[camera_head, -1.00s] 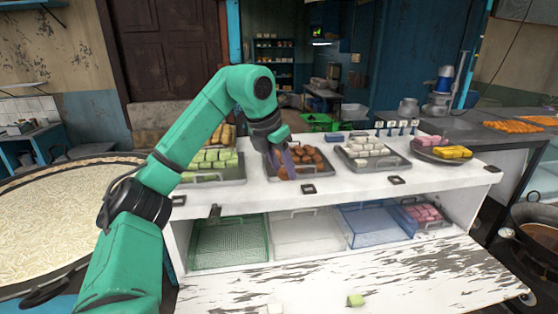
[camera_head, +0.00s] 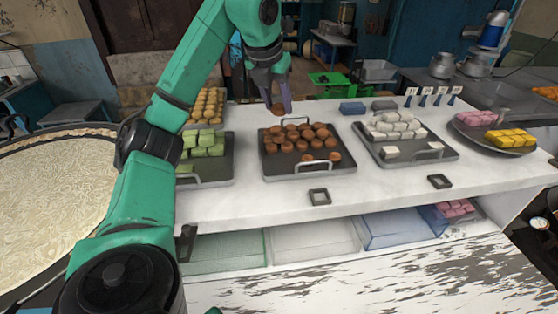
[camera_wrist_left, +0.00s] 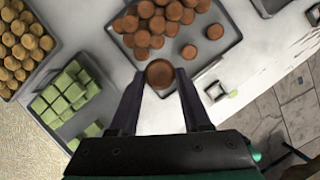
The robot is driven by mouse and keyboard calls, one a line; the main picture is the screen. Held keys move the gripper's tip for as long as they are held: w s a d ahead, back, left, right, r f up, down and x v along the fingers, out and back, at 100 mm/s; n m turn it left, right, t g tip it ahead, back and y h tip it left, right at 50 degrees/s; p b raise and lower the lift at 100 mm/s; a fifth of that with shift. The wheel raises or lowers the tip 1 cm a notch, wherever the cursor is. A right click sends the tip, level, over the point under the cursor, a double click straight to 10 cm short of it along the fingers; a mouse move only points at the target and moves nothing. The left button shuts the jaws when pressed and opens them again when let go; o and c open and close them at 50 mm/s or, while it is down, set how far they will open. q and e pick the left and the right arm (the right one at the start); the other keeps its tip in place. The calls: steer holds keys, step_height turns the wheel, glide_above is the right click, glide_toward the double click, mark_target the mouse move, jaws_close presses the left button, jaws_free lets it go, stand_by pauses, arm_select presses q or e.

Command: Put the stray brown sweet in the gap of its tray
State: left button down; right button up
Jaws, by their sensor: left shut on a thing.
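My left gripper (camera_head: 279,106) hangs over the back edge of the brown-sweet tray (camera_head: 290,170). It is shut on a round brown sweet (camera_head: 278,109), held between the fingertips. The left wrist view shows this sweet (camera_wrist_left: 160,73) between the dark fingers, apart from the tray's sweets. The grey tray holds several brown sweets (camera_head: 300,135), bunched toward the back, with a few spread at the front. Bare tray floor shows at its front left. In the wrist view the tray (camera_wrist_left: 225,45) lies beyond the fingertips. My right gripper is not in view.
A tray of green sweets (camera_head: 204,144) stands left, with yellow-brown sweets (camera_head: 206,106) behind. A tray of white sweets (camera_head: 397,128) stands right, then a plate (camera_head: 513,150) with yellow and pink sweets. Small square frames (camera_head: 319,197) lie along the counter's front (camera_head: 250,205).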

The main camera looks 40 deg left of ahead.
arm_select(q)
step_height(320, 180, down, 6)
steer(key=s+d+b, duration=0.1)
steer(key=s+b, duration=0.1)
glide_above(280, 165)
steer(key=s, duration=0.2)
steer(key=f, duration=0.5)
steer(key=shift+w+d+f, duration=0.1)
steer(key=shift+w+d, duration=0.1)
steer(key=shift+d, duration=0.05)
step_height(280, 165, down, 4)
steer(key=shift+w+a+f+b, duration=0.1)
steer(key=shift+f+b, duration=0.05)
steer(key=shift+b, duration=0.15)
steer(key=shift+f, duration=0.2)
steer(key=shift+d+r, duration=0.1)
steer(key=shift+d, duration=0.1)
steer(key=shift+a+f, duration=0.1)
steer(key=shift+f, duration=0.1)
steer(key=shift+c, duration=1.8)
jaws_free()
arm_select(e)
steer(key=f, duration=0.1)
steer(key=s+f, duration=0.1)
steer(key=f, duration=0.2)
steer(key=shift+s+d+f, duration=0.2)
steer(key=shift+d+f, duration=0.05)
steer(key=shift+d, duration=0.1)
